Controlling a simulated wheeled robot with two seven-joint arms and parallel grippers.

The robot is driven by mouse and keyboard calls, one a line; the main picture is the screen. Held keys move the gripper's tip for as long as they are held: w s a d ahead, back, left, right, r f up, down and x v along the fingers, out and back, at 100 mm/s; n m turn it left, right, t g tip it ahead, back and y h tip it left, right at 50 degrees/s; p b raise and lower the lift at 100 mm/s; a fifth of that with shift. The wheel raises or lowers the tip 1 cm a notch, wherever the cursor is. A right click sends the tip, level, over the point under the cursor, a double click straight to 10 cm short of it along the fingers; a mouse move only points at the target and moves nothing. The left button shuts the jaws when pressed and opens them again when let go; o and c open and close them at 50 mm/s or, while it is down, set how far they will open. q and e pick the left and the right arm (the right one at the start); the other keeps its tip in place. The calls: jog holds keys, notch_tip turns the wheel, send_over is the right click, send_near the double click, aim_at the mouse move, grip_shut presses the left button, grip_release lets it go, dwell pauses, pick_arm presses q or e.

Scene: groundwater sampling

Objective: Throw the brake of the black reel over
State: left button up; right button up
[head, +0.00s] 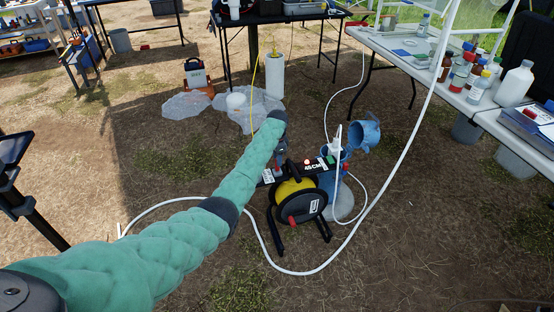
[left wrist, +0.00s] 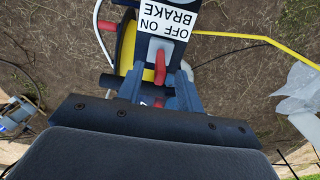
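The black reel (head: 291,203), with a yellow line wound on it, stands on the dirt on a black frame. In the left wrist view, its red brake lever (left wrist: 160,66) stands out of a grey plate beside a white "OFF ON BRAKE" label (left wrist: 170,18), which appears upside down. My left gripper (head: 282,162) reaches down at the left part of the reel's top bar. In the left wrist view its two fingers (left wrist: 161,85) are apart, one each side of the lever's end. I cannot tell whether either touches it. My right gripper is not in view.
A white hose (head: 290,271) loops over the ground around the reel. A blue jug-like vessel (head: 365,134) is right behind it. A bottle-laden table (head: 400,62) stands at right, a black table (head: 232,29) behind. Clear plastic sheeting (head: 187,105) lies behind the reel.

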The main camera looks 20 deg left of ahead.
pick_arm(q)
jog(key=shift+c, duration=0.3)
grip_shut()
jog(key=s+p, duration=0.1)
jog(key=d+p, duration=0.1)
jog(key=p, duration=0.1)
jog(key=shift+s+t+y, duration=0.3)
jog(key=shift+s+t, duration=0.1)
jog(key=c, duration=0.7)
grip_release()
jog(key=shift+s+d+f+p, duration=0.35)
jog(key=shift+s+p, duration=0.2)
jog(key=shift+p, duration=0.35)
jog(key=shift+o, duration=0.2)
jog(key=shift+s+d+f+t+y+p, duration=0.25)
jog(key=shift+s+d+t+y+p, duration=0.05)
jog(key=shift+t, duration=0.2)
